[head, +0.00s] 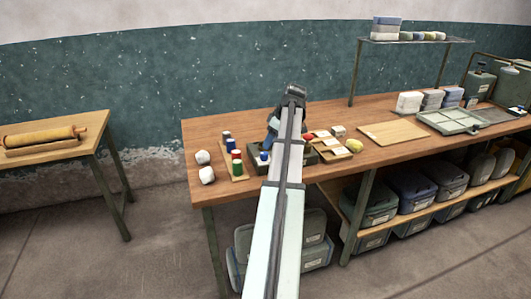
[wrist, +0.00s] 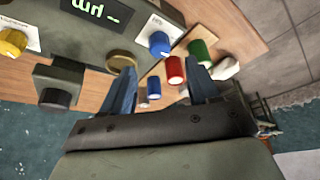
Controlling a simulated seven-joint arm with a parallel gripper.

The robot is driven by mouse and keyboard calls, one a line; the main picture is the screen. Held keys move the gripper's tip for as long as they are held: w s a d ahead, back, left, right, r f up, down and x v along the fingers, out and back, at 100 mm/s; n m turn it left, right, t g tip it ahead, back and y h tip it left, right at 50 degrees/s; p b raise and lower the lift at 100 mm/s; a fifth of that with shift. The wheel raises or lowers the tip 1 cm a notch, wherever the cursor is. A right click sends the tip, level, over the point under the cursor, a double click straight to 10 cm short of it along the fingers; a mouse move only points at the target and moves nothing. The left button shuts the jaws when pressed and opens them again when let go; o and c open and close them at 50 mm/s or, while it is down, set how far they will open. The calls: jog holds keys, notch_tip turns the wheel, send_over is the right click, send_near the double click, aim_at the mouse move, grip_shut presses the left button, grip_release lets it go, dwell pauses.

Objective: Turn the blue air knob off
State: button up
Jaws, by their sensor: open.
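The blue air knob (wrist: 160,43) is on a white label plate at the right end of a grey-green control box (wrist: 85,48) in the wrist view. My gripper (wrist: 158,67) is open, its two blue fingers apart and pointing toward the knob. The knob lies just beyond the gap between the fingertips, with nothing held. I cannot tell the knob's exact setting. In the head view my gripper (head: 273,126) is above the workbench, partly hidden by my arm, which also covers much of the box. A small blue knob (head: 263,156) shows there beside my arm.
The box carries a yellow knob (wrist: 12,42), a black knob (wrist: 58,95), a brass disc (wrist: 120,61) and a lit display (wrist: 92,12). Red (wrist: 175,70), green (wrist: 199,52) and blue (wrist: 153,88) cylinders stand close by. A pale board (head: 392,132) lies farther right on the bench.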

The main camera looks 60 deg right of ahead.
aim_at(265, 153)
jog(key=x, duration=0.7)
jog(key=shift+w+f, duration=0.15)
jog(key=c, duration=1)
